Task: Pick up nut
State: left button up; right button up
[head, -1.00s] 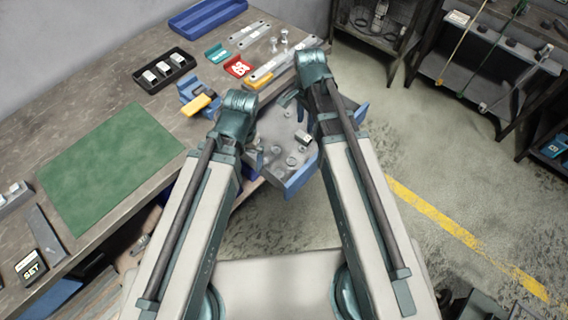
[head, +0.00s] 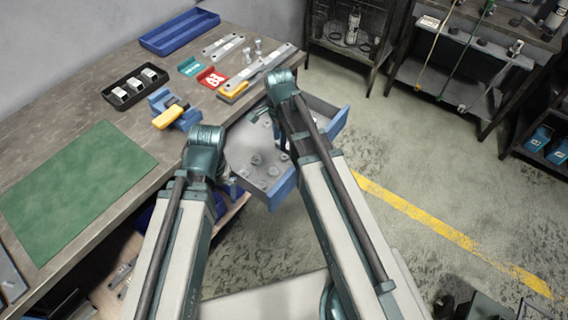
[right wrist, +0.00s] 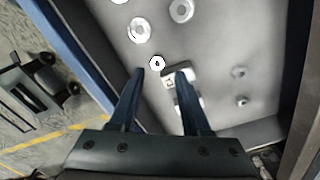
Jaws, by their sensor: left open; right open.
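The open drawer (head: 284,187) under the bench holds several round metal pieces. In the right wrist view, a small ring-shaped piece with a dark centre, which looks like a nut (right wrist: 157,63), lies just beyond my right fingertips. Larger ring pieces (right wrist: 139,29) lie farther off; I cannot tell nuts from washers surely. A pale block with a dark mark (right wrist: 177,77) lies by the right finger, partly hidden by it. My right gripper (right wrist: 160,76) is open above the drawer floor, with nothing clearly held. My left gripper (head: 229,184) is beside the drawer's near left side, mostly hidden by its wrist.
The drawer's blue wall (right wrist: 66,48) runs along my right gripper's left side. The bench carries a green mat (head: 78,185), a black tray (head: 135,90), a blue-and-yellow vise-like tool (head: 171,112) and a red piece (head: 212,78). Open floor lies right of the drawer.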

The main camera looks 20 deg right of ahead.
aim_at(283, 154)
notch_tip(283, 154, down, 3)
jog(key=shift+f+b, duration=0.1)
jog(key=shift+b, duration=0.95)
pick_arm(q)
notch_tip(283, 154, down, 3)
jog(key=shift+f, duration=0.1)
pick_arm(e)
jog(key=f+b, duration=0.2)
jog(key=d+f+b, duration=0.1)
jog(key=f+b, duration=0.2)
jog(key=shift+s+f, duration=0.1)
pick_arm(q)
notch_tip(283, 154, down, 5)
jog(key=shift+f, duration=0.1)
pick_arm(e)
grip_shut()
